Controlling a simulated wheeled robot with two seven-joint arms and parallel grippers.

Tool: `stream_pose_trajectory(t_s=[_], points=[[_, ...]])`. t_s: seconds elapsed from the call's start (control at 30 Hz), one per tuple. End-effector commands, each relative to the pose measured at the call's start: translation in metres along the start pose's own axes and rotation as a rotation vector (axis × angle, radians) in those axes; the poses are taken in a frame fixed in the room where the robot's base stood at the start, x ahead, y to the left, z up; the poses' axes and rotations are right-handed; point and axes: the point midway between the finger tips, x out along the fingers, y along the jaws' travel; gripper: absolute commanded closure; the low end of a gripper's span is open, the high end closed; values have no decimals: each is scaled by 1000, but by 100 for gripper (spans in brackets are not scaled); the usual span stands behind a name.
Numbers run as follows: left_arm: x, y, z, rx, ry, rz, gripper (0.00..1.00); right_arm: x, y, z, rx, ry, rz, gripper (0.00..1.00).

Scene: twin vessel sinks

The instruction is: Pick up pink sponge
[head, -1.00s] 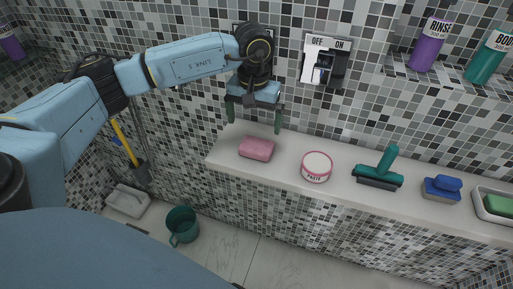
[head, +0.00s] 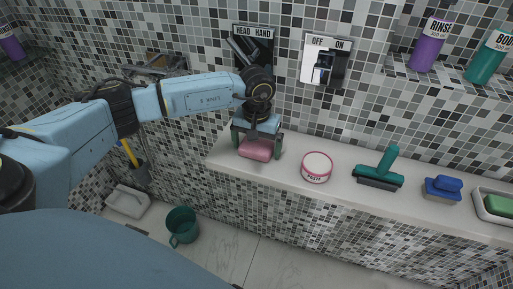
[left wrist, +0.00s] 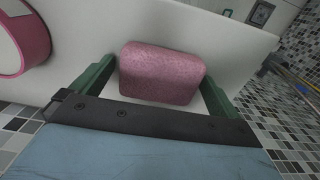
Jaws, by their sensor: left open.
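The pink sponge (head: 256,150) lies on the white ledge (head: 333,182) near its left end. My left gripper (head: 257,146) points down over the sponge, with one green finger on either side of it. In the left wrist view the sponge (left wrist: 162,73) sits between the open fingers of the left gripper (left wrist: 157,85), and a gap shows beside each finger. The sponge's lower edge in that view is close to the dark palm edge. My right gripper is out of view.
A pink-and-white paste tub (head: 316,167) stands right of the sponge. Farther right are a teal squeegee (head: 381,169), a blue brush (head: 442,188) and a green soap in a dish (head: 499,205). Wall switches (head: 325,60) are above. A teal mug (head: 182,225) is on the floor.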

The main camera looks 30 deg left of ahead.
Motion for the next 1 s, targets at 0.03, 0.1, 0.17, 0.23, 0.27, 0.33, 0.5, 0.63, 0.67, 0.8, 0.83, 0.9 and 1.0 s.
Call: stream_pose_trajectory(t_s=[0.03,0.1,0.17,0.23,0.27,0.33,0.5,0.63,0.67,0.8,0.83,0.9,1.0], points=[[0,0,0,0,0,0,3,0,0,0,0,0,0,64],[0,0,0,0,0,0,12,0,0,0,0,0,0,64],[0,0,0,0,0,0,20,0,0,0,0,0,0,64],[0,0,0,0,0,0,29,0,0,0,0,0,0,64],[0,0,0,0,0,0,33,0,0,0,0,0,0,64],[-1,0,0,0,0,0,40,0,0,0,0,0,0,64],[-1,0,0,0,0,0,40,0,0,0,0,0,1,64],[-8,0,-1,0,2,1,40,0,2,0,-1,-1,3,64],[-12,0,-1,0,3,1,40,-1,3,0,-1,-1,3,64],[-39,0,-2,0,6,2,40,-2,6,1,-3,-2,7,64],[-46,0,-2,0,6,1,40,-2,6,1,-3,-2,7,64],[-60,0,-1,0,5,2,40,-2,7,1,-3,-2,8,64],[-78,0,-1,1,3,1,40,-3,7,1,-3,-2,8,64]])
